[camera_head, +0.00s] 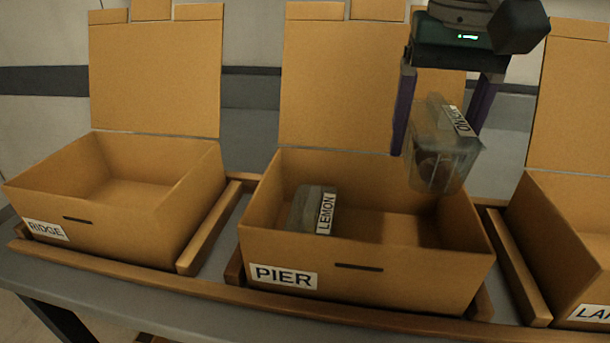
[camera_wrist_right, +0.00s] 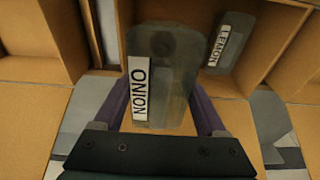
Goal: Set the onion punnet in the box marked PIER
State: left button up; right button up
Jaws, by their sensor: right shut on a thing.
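The onion punnet (camera_head: 440,148) is a clear, tilted tub with a label reading ONION. My right gripper (camera_head: 437,140) is shut on it and holds it above the right part of the PIER box. The punnet also shows in the right wrist view (camera_wrist_right: 166,85), between the fingers (camera_wrist_right: 165,108). The PIER box (camera_head: 370,272) is an open cardboard box with its lid raised at the back. A lemon punnet (camera_head: 305,210) lies inside its left part, and also shows in the right wrist view (camera_wrist_right: 232,42). My left gripper is not in view.
An empty open box marked RIDGE (camera_head: 100,235) stands to the left. Another open box, its label partly cut off (camera_head: 560,240), stands to the right. Wooden rails (camera_head: 212,228) separate the boxes. The PIER box floor right of the lemon punnet looks free.

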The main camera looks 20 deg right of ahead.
aim_at(426, 169)
notch_tip(426, 169, down, 14)
jog(key=shift+b, duration=1.15)
jog(key=shift+f, duration=0.15)
jog(key=o, duration=1.3)
jog(key=r+p, duration=0.1)
jog(key=r, duration=0.6)
jog(key=s+a+r+p, duration=0.1)
jog(key=r, duration=0.3)
jog(key=shift+s+p, duration=0.1)
jog(key=shift+p, duration=0.25)
jog(key=shift+s+r, duration=0.15)
jog(key=shift+r, duration=0.45)
